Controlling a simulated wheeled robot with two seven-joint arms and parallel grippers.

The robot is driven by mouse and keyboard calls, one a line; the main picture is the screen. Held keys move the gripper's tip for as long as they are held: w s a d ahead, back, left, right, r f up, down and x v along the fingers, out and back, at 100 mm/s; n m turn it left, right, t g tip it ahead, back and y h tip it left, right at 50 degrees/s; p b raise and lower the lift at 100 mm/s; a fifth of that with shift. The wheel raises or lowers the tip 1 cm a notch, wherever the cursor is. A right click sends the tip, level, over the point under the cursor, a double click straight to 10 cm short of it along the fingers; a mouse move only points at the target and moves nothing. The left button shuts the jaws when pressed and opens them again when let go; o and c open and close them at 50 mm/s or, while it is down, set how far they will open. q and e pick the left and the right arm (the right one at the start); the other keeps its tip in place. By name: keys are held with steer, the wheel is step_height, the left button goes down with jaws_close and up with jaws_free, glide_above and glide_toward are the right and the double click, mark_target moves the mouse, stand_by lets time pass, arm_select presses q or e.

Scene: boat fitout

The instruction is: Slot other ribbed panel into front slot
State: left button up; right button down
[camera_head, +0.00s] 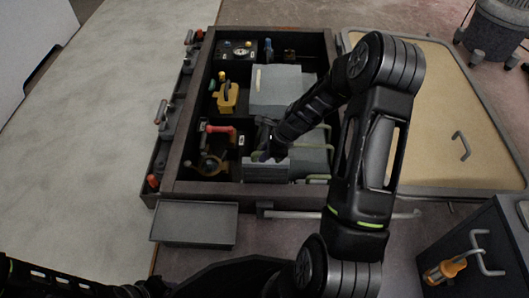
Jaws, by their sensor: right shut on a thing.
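A dark open-topped frame (179,150) with compartments lies ahead of me. My right gripper (268,156) reaches into its near right part and is shut on a grey panel (265,173) with light edges. The panel stands in or just over the near compartment; my arm and gripper hide part of it, and I cannot tell whether it is seated in a slot. Another grey panel (311,160) is just right of it, with green-edged handles. Only a dark part of my left arm shows at the bottom left; its gripper is out of view.
A grey block (276,84) sits at the back of the frame. Yellow (228,98) and red-handled (218,129) fittings fill its left compartments. An empty grey tray (195,224) lies in front. A tan lid (450,110) is at right, and a dark box (455,245) stands near right.

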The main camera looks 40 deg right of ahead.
mark_target(273, 168)
steer(key=shift+f+b, duration=1.05)
steer(key=shift+f, duration=5.55)
steer(key=c, duration=1.3)
jaws_free()
steer(key=p+v, duration=0.3)
steer(key=v, duration=0.4)
steer(key=shift+w+p, duration=0.1)
steer(key=shift+p, duration=0.2)
steer(key=shift+d+r, duration=0.1)
steer(key=shift+r, duration=0.35)
